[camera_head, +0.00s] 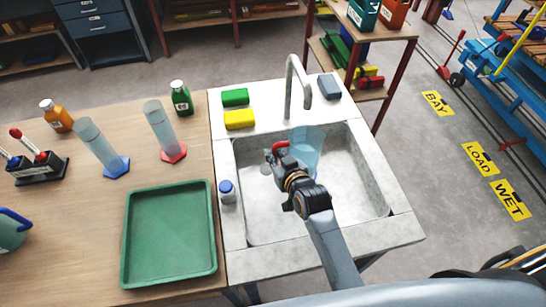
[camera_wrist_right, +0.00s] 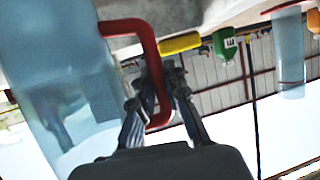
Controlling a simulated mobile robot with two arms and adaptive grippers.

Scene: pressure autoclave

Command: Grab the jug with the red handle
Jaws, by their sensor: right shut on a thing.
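The jug (camera_head: 308,150) is clear light blue and stands out over the sink basin in the head view. Its red handle (camera_head: 279,146) is on the jug's left side. My right gripper (camera_head: 277,160) is shut on this handle. In the right wrist view the jug (camera_wrist_right: 60,85) fills the left side, and the fingers of my right gripper (camera_wrist_right: 158,98) are on either side of the red handle (camera_wrist_right: 150,45). My arm hides part of the jug's lower end, so I cannot tell whether it touches the basin floor. My left gripper is not in view.
The sink (camera_head: 378,190) has a tall faucet (camera_head: 288,85) behind the jug. Yellow (camera_head: 239,119) and green (camera_head: 235,97) sponges lie on its back ledge. A green tray (camera_head: 128,240) and a blue-handled jug (camera_head: 10,232) are on the left table.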

